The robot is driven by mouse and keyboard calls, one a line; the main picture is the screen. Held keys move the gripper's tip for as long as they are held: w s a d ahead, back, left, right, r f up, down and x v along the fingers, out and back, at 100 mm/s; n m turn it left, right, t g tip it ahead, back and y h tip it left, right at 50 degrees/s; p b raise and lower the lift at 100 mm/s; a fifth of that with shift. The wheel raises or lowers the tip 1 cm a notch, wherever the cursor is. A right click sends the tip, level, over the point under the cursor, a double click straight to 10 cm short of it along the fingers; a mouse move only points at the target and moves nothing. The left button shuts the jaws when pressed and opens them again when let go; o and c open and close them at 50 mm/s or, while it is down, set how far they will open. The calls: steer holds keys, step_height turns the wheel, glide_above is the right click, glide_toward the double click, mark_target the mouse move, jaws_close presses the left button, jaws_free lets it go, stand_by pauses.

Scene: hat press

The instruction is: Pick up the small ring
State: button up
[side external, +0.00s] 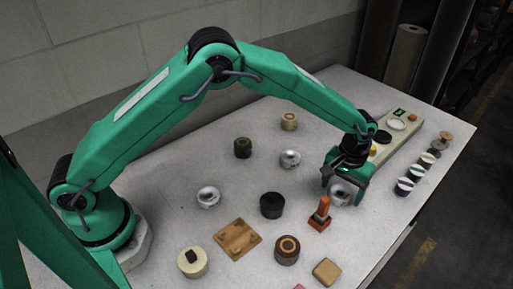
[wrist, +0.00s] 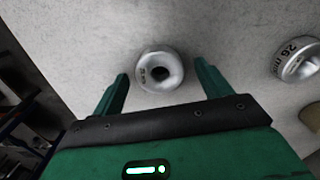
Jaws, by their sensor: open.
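Three silver rings with dark centre holes stand on the grey table. One ring (side external: 341,194) is at my gripper; in the wrist view this ring (wrist: 160,84) sits between my two finger tips, with a gap on each side. Its marking is too small to read. A second ring (side external: 290,158) stands to the left and farther back. A third ring (side external: 208,197) stands farther left. The wrist view also shows a ring marked 26 mm (wrist: 298,62) at the right edge. Which ring is the small one is not clear. My gripper (side external: 343,184) is open and empty, pointing down.
A black cylinder (side external: 272,205) and a brown one (side external: 287,250) are nearby. Several spools (side external: 404,187) line the right edge. A long grey device (side external: 400,128) lies behind.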

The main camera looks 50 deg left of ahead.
mark_target(341, 191)
steer(key=shift+c, duration=0.3)
steer(key=c, duration=1.1)
steer(key=shift+r, duration=0.15)
steer(key=shift+r, duration=4.9)
